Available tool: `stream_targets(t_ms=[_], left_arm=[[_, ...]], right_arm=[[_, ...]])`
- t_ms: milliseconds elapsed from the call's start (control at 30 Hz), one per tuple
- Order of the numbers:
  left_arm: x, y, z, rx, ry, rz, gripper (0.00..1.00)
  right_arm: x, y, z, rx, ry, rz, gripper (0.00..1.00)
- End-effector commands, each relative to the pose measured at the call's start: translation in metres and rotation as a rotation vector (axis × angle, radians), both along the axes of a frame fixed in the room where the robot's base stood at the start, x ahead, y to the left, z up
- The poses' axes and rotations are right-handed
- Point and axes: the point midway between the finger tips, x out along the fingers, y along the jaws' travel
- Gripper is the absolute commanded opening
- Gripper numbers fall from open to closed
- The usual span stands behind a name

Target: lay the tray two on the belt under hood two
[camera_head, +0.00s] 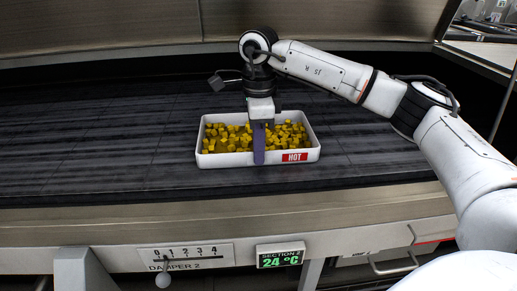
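The white tray (210,160) holds many yellow chunks and has a red HOT label on its front wall. It appears to rest level on the dark belt (110,150), below the hood (200,25). My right gripper (259,150) points down over the tray's middle. One purple finger shows, crossing in front of the tray's front wall. The other finger is hidden, so I cannot tell whether the gripper is shut on the wall or open around it. My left gripper is not in view.
A metal ledge (200,213) runs along the belt's front. Below it are a DAMPER 2 scale (186,257) with a knob and a SECTION 2 display (280,256) reading 24 °C. The belt is bare left and right of the tray.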

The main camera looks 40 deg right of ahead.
Motion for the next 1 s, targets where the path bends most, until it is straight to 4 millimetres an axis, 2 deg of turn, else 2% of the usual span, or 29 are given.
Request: stream_targets(t_ms=[233,300,367,667,833,1000], left_arm=[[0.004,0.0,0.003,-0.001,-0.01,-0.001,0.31],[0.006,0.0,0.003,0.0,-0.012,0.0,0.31],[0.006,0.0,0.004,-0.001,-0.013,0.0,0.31],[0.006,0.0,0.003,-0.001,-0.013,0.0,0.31],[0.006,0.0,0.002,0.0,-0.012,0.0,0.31],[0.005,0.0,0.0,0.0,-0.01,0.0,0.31]], right_arm=[[0.002,0.0,0.001,0.0,-0.007,-0.001,0.0],[0.0,0.0,-0.001,0.0,-0.002,0.0,0.15],[0.0,0.0,0.0,0.0,-0.001,0.0,0.22],[0.001,0.0,0.001,0.001,-0.003,0.0,0.22],[0.002,0.0,0.02,0.0,-0.005,0.0,0.22],[0.002,0.001,0.056,0.001,-0.008,0.0,0.22]])
